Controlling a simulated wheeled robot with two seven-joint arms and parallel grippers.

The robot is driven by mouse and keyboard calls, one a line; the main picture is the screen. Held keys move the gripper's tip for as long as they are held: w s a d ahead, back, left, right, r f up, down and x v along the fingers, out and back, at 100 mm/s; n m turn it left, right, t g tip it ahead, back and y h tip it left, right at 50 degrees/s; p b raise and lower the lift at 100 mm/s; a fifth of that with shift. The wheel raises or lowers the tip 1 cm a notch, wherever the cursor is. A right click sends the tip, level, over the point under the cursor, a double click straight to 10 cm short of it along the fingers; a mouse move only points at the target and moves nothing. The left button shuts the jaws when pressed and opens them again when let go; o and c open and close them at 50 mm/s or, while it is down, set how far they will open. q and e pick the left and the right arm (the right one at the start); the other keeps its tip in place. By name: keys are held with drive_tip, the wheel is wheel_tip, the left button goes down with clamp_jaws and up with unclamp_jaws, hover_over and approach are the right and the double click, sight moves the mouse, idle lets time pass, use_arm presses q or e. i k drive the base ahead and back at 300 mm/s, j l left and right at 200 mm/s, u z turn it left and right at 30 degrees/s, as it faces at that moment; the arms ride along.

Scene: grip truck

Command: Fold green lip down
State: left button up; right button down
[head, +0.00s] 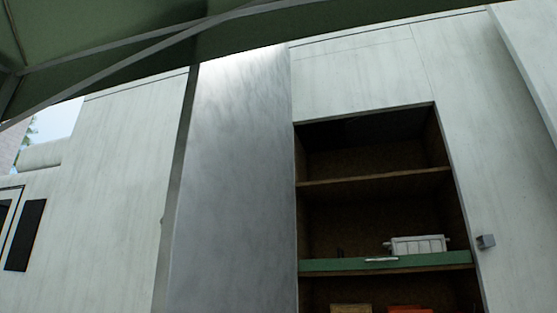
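A green lip (345,265) runs along the front edge of a shelf in the open compartment at the lower right of the head view. It spans the opening, with a small pale handle or latch (381,260) at its middle. A white crate-like box (418,245) stands on that shelf behind the lip, towards the right. Whether the lip stands up or lies flat is hard to tell from this low angle. Neither of my grippers is in view.
A grey metal door panel (232,190) stands left of the opening. An upper wooden shelf (375,178) looks empty. Orange (409,310) and tan (351,309) items show below the lip. A green canopy (110,40) hangs overhead.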

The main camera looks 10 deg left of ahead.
sight(458, 256)
drive_tip(key=j+z, duration=0.2)
drive_tip(key=j, duration=0.5)
drive_tip(key=j+z, duration=0.25)
drive_tip(key=j, duration=0.5)
drive_tip(key=k+j+z, duration=0.2)
drive_tip(key=j, duration=0.45)
drive_tip(key=k+j, duration=0.1)
drive_tip(key=j, duration=1)
drive_tip(key=i+l+z, duration=0.25)
drive_tip(key=l+z, duration=0.15)
drive_tip(key=i+l+z, duration=0.25)
drive_tip(key=z, duration=0.15)
drive_tip(key=i+l+z, duration=0.25)
drive_tip(key=z, duration=0.15)
drive_tip(key=i+l, duration=0.15)
drive_tip(key=i, duration=0.45)
drive_tip(key=i+l+z, duration=0.15)
drive_tip(key=i, duration=0.45)
